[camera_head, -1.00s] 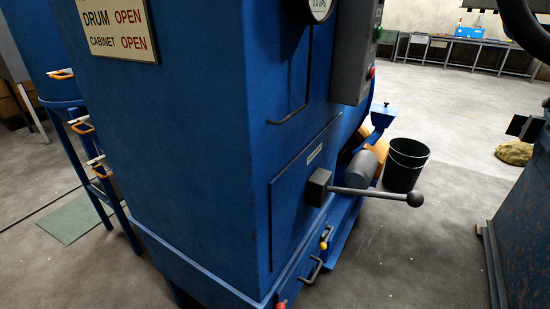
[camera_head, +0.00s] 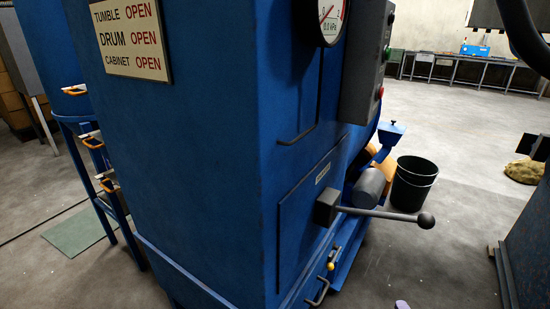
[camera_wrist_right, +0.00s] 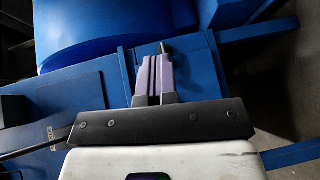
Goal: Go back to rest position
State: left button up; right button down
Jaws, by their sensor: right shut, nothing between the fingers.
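My right gripper (camera_wrist_right: 158,78) shows in the right wrist view with its two purple fingers side by side, shut and empty, over blue machine parts. In the head view only a small purple tip of the right gripper (camera_head: 402,304) shows at the bottom edge, below and apart from the grey lever (camera_head: 385,214). The rest of it is out of the picture. My left gripper is not in either view. The big blue blaster cabinet (camera_head: 205,150) fills the middle of the head view, and its lever sticks out to the right, ending in a dark ball knob.
A sign (camera_head: 131,40) reads tumble, drum and cabinet open. A gauge (camera_head: 332,18) and a grey control box (camera_head: 366,60) are on the cabinet. A black bucket (camera_head: 412,184) stands on the floor to the right. Open floor (camera_head: 455,150) lies beyond. Workbenches (camera_head: 465,68) line the back.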

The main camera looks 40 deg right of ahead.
jog(key=w+a+r+m+g+y+p, duration=0.1)
jog(key=a+r+m+g+y+p, duration=0.1)
jog(key=a+m+g, duration=0.35)
jog(key=a+r+m+g+y+p, duration=0.3)
jog(key=a+m, duration=0.4)
jog(key=a, duration=0.4)
jog(key=s+a+r+n+y+p, duration=0.2)
jog(key=a+r+y+p, duration=0.1)
jog(key=a+r+p, duration=0.7)
jog(key=s+a+r+n+y+p, duration=0.2)
jog(key=a+r+p, duration=0.4)
jog(key=a+r, duration=0.65)
notch_tip(320, 180, up, 43)
jog(key=s+a+p, duration=0.2)
jog(key=a+p, duration=0.1)
jog(key=p, duration=4.2)
notch_tip(320, 180, down, 74)
jog(key=b, duration=7.4)
jog(key=shift+s+d+n+g+y, duration=0.2)
jog(key=shift+s+n+g+y, duration=0.05)
jog(key=shift+n+g+y, duration=0.15)
